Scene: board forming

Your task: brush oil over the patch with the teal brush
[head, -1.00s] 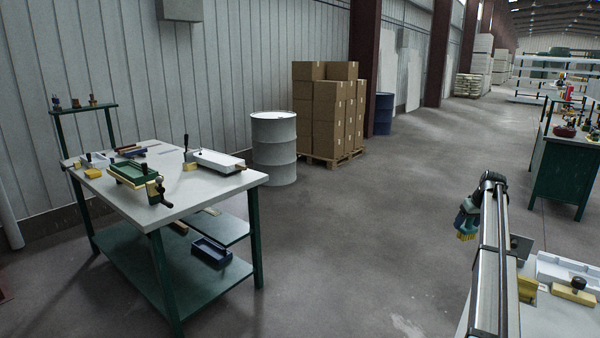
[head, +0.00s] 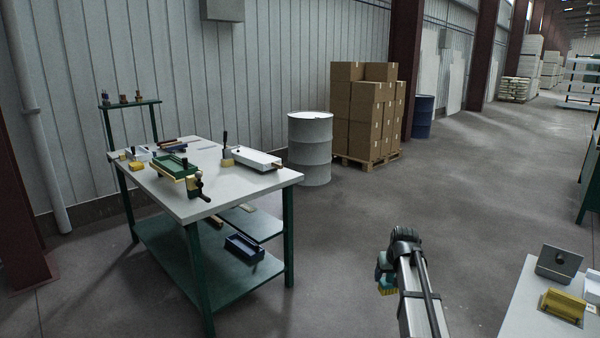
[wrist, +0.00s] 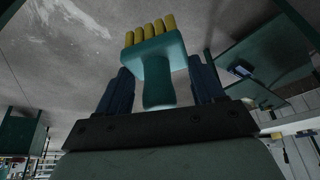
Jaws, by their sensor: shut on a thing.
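The teal brush (wrist: 159,66) with yellow bristles is in my gripper (wrist: 160,88) in the wrist view. Its handle is between the two dark blue fingers and the bristles point away from the gripper. In the head view the brush (head: 387,287) shows small at the end of my arm, bristles downward, held over open floor right of the green-legged workbench (head: 183,207). My gripper (head: 384,270) there is partly hidden by my arm. I cannot make out the patch or any oil in these views.
The workbench carries a green clamp-like fixture (head: 176,168) and a white block (head: 256,159). A blue tray (head: 244,248) is on its lower shelf. A second white table (head: 522,318) with a yellow block (head: 562,306) stands at right. Floor between is clear. A grey drum (head: 310,150) stands behind.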

